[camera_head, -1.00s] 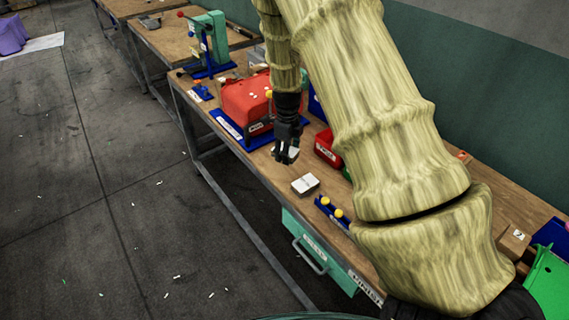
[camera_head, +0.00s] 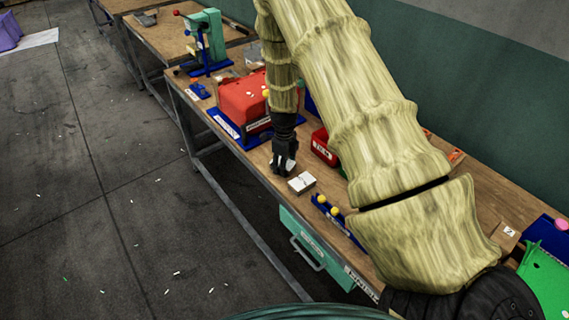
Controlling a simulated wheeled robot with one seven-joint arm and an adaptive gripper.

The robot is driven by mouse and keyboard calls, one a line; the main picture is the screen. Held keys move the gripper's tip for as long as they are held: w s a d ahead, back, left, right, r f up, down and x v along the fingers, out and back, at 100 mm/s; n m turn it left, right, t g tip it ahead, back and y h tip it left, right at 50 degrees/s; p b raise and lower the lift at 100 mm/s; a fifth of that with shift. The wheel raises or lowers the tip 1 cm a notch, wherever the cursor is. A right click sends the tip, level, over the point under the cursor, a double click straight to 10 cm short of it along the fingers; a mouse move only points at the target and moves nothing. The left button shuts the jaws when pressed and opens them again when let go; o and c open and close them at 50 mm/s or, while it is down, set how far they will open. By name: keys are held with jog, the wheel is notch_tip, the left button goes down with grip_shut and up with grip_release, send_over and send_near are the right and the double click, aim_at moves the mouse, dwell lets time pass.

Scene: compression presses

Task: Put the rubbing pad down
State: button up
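My gripper (camera_head: 284,170) is dark, points down and is low over the wooden bench. A small pale piece, which looks like the rubbing pad (camera_head: 290,164), shows at its fingers and appears held between them. The fingers hide much of it, and I cannot tell whether it touches the bench top. A white block (camera_head: 301,183) lies on the bench just right of and in front of the gripper.
A red press (camera_head: 243,98) on a blue base stands behind and left of the gripper. A red bin (camera_head: 323,147) is to the right. A blue holder with yellow knobs (camera_head: 335,211) lies near the front edge, above a green drawer (camera_head: 308,245). My arm covers much of the bench's right side.

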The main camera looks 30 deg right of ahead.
jog(key=shift+f, duration=0.25)
jog(key=shift+s+f, duration=0.15)
jog(key=shift+s+a+f+b, duration=0.15)
jog(key=shift+s+f+b, duration=0.05)
jog(key=shift+f+b, duration=0.1)
jog(key=o, duration=0.9)
jog(key=shift+o, duration=1.3)
jog(key=shift+f, duration=0.1)
jog(key=shift+w+f, duration=0.1)
jog(key=shift+w, duration=0.1)
jog(key=shift+r, duration=0.3)
